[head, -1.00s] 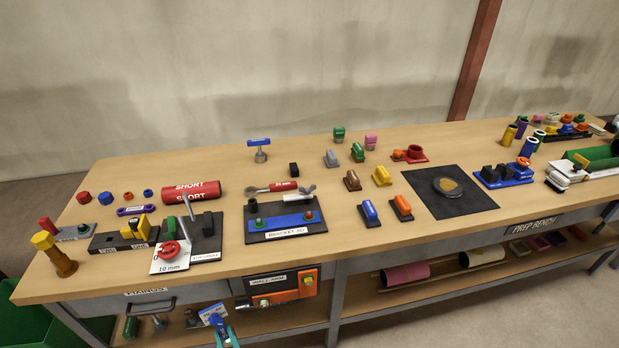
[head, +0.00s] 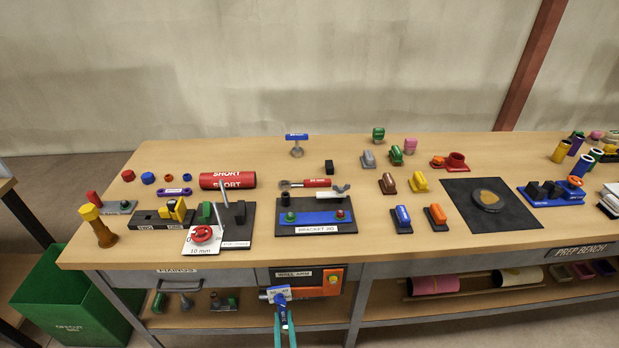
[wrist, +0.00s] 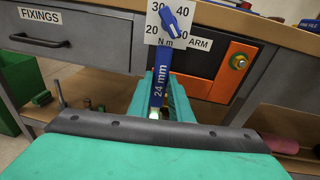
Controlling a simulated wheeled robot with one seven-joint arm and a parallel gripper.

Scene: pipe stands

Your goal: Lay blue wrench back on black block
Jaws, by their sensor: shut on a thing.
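My gripper (head: 284,325) is shut on the blue wrench (wrist: 159,92), held in front of the bench below the tabletop edge. The wrench's blue handle, marked 24 mm, stands between the teal fingers (wrist: 162,100) in the wrist view. A white dial card (wrist: 185,25) with a blue pointer shows at its far end. The card also shows in the head view (head: 276,293). The jaws' grip is partly hidden. A small black block (head: 329,167) sits bare on the tabletop, behind the bracket plate and right of a red-handled wrench (head: 306,183).
The wooden bench (head: 370,235) carries a bracket plate (head: 316,230), a red cylinder (head: 228,180), a white 10 mm card (head: 203,240) and several coloured blocks. Drawers and an orange panel (head: 332,282) face my gripper. A green bin (head: 70,300) stands at left. Tabletop around the black block is fairly clear.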

